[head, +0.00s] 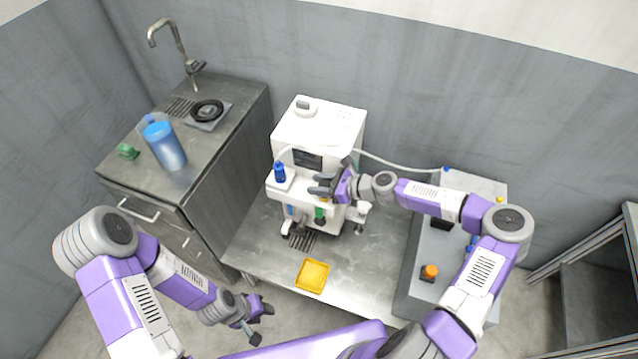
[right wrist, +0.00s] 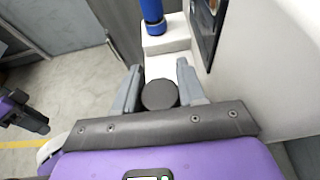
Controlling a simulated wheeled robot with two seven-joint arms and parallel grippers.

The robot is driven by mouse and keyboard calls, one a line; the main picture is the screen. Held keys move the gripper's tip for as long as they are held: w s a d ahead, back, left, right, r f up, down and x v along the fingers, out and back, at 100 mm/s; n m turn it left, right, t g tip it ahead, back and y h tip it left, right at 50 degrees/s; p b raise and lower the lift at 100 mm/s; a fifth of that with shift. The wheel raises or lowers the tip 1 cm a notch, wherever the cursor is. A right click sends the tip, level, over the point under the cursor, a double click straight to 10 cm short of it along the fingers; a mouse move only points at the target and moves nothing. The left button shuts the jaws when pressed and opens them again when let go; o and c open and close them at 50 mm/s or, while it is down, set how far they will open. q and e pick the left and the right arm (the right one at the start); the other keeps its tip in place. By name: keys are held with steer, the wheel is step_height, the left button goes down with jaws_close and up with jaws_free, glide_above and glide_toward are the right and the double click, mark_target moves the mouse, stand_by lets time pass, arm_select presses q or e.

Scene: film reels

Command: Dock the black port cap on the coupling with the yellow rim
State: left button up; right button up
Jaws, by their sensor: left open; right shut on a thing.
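My right gripper (head: 322,187) is at the front of the white machine (head: 340,130). It is shut on the black port cap (right wrist: 159,95), whose round dark face shows between the fingers in the right wrist view. In the head view the fingers hide most of the cap. A small bit of yellow-orange (head: 325,199) shows just below the right gripper, above a green part; I cannot tell whether it is the coupling's rim. I cannot tell whether the cap touches a coupling. My left gripper (head: 258,320) is open and empty, low in front of the steel table.
A blue-topped part (head: 280,172) stands on the machine's left ledge, close to the right gripper. A yellow tray (head: 312,276) lies on the steel table (head: 365,285). A grey block with an orange knob (head: 429,271) stands right.

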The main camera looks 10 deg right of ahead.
steer(key=o, duration=0.7)
steer(key=shift+o, duration=0.2)
steer(key=p+v, duration=0.6)
steer(key=v, duration=0.5)
steer(key=shift+p, duration=0.4)
steer(key=shift+f, duration=0.1)
